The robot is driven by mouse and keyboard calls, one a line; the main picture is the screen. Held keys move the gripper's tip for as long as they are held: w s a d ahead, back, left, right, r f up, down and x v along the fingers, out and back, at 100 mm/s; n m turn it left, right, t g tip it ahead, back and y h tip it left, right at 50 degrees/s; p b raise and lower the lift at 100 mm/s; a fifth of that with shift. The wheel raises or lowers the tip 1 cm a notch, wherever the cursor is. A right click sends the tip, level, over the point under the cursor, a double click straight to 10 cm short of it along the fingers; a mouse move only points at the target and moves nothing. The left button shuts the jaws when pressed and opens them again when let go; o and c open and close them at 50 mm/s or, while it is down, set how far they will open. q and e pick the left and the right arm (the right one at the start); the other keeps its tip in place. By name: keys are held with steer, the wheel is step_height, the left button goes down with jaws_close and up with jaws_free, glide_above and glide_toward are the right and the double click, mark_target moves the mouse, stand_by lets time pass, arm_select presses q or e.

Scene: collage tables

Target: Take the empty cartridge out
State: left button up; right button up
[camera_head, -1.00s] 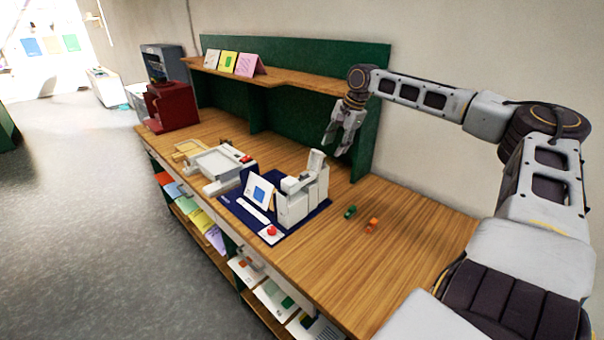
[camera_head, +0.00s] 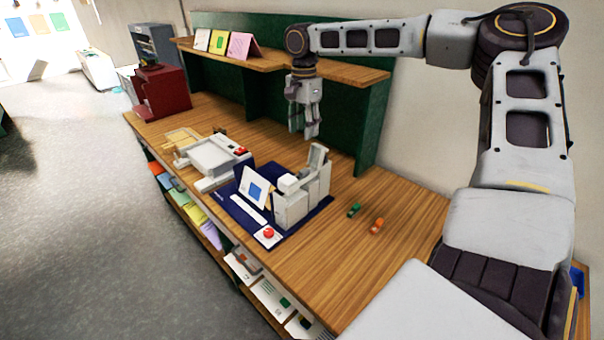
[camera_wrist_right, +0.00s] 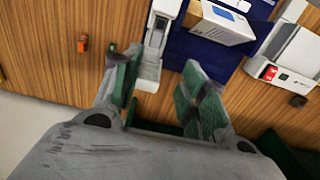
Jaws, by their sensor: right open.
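A grey-white machine (camera_head: 292,202) stands on a dark blue base (camera_head: 237,210), with an upright part at its right end. In the right wrist view part of the machine (camera_wrist_right: 152,68) shows between my fingers. I cannot make out an empty cartridge in it. A small green piece (camera_head: 354,209) and a small orange piece (camera_head: 377,226) lie on the table to its right. My right gripper (camera_head: 304,134) is open and empty, pointing down, above and behind the machine and apart from it. It also shows in the right wrist view (camera_wrist_right: 160,75). My left gripper is out of view.
A white tray device (camera_head: 212,160) and a dark red machine (camera_head: 162,92) stand to the left. A green-backed shelf (camera_head: 345,68) rises behind.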

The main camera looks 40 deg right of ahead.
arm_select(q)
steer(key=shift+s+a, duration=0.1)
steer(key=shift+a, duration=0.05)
arm_select(e)
steer(key=shift+s+r, duration=0.1)
steer(key=shift+s, duration=0.05)
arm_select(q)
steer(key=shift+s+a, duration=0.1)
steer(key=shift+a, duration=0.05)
arm_select(e)
glide_above(306, 169)
steer(key=shift+w+f+p, duration=0.1)
steer(key=shift+w+f, duration=0.05)
steer(key=shift+f, duration=1.3)
steer(key=shift+w+f+p, duration=0.15)
steer(key=shift+f, duration=1.3)
steer(key=shift+w+f+p, duration=0.1)
steer(key=shift+w+f, duration=0.05)
steer(key=shift+f, duration=1.3)
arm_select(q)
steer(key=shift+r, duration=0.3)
arm_select(e)
steer(key=shift+s+f+p, duration=0.2)
steer(key=shift+f+p, duration=0.1)
steer(key=shift+f, duration=0.65)
steer(key=shift+s+f+p, duration=0.2)
steer(key=shift+f+p, duration=0.05)
steer(key=shift+f, duration=1.4)
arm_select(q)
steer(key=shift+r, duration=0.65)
